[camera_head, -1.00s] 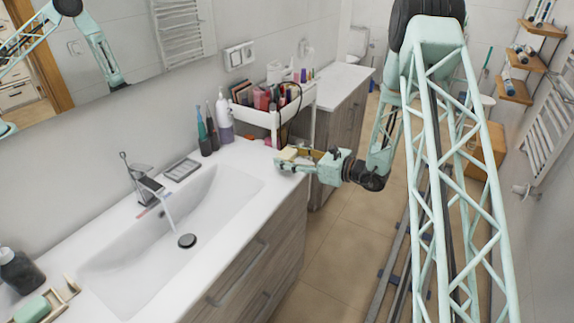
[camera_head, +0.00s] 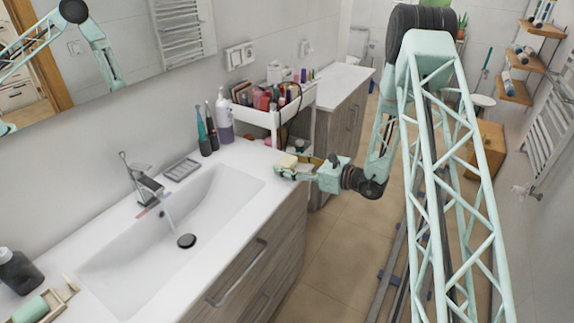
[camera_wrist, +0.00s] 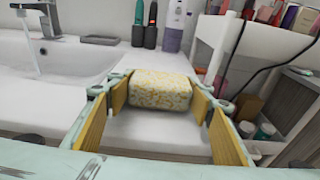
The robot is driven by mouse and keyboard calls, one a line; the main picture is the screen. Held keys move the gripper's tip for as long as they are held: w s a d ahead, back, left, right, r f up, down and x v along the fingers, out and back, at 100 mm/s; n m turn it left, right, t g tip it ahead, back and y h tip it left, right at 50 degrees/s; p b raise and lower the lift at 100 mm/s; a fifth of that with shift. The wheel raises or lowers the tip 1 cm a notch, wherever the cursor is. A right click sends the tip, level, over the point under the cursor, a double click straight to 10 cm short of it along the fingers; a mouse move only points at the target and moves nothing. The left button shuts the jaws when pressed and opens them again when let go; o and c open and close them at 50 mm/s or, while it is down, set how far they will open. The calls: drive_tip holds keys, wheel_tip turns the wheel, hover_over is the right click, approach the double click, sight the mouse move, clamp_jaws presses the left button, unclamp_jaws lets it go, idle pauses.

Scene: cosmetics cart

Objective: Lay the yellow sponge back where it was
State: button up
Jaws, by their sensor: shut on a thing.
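The yellow sponge (camera_wrist: 161,91) is a pale block with yellow speckles, held between the yellow-padded fingers of my gripper (camera_wrist: 163,82). In the head view, the sponge (camera_head: 289,160) shows small and partly covered at the end of my gripper (camera_head: 284,167). The gripper is shut on it at the right end of the white washbasin counter (camera_head: 245,153). In the wrist view, white counter surface shows behind and below the sponge. I cannot tell whether its underside touches the counter.
Two electric toothbrushes (camera_head: 207,132) and a white-purple bottle (camera_head: 224,120) stand behind the sponge. A white cart (camera_head: 262,116) full of cosmetics is just beyond the counter's end. The sink basin (camera_head: 160,232) lies to the left. A grey tray (camera_head: 181,170) sits by the faucet.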

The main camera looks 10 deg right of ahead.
drive_tip(key=shift+f, duration=0.15)
drive_tip(key=o, duration=0.8)
drive_tip(key=v, duration=1.2)
drive_tip(key=shift+p, duration=0.45)
idle(0.4)
